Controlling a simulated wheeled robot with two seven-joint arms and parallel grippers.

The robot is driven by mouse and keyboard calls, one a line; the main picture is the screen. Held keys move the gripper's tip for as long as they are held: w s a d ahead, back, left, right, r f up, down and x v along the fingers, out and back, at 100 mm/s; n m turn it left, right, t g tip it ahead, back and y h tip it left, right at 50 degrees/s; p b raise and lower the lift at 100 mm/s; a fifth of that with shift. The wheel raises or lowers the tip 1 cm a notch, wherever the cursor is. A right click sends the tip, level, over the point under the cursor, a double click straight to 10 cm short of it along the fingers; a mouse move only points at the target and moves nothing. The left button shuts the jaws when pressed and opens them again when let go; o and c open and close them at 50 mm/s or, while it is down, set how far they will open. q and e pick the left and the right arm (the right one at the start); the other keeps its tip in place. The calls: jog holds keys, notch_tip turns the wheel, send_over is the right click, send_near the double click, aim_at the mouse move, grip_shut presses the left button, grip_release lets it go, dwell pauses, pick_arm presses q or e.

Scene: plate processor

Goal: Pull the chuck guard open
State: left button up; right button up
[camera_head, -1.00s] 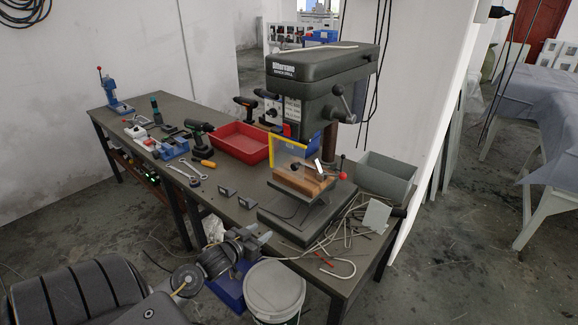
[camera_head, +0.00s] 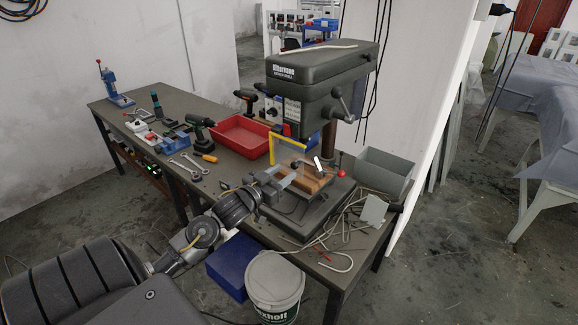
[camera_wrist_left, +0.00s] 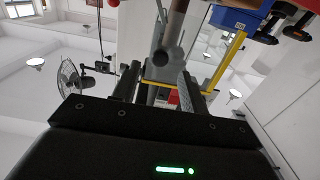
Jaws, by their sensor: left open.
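The chuck guard (camera_head: 272,152) is a clear panel with a yellow frame, on the front of the dark green drill press (camera_head: 318,72). In the left wrist view its yellow edge (camera_wrist_left: 232,52) slants up on the right. My left gripper (camera_head: 278,179) is open and empty, just in front of the guard and low beside it. In the wrist view its two dark fingers (camera_wrist_left: 158,78) are spread, with the panel beyond them. I cannot tell whether a finger touches the guard. My right gripper is not in view.
A wooden block (camera_head: 305,183) sits on the press table under the guard. A red-knobbed lever (camera_head: 342,173) is to its right. A red tray (camera_head: 240,137), drills and hand tools are at the left. A grey bin (camera_head: 385,172) and loose rods (camera_head: 345,235) are at the right.

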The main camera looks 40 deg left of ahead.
aim_at(293, 166)
pick_arm(q)
jog(key=shift+w+p, duration=0.3)
jog(key=shift+w, duration=1.6)
grip_shut()
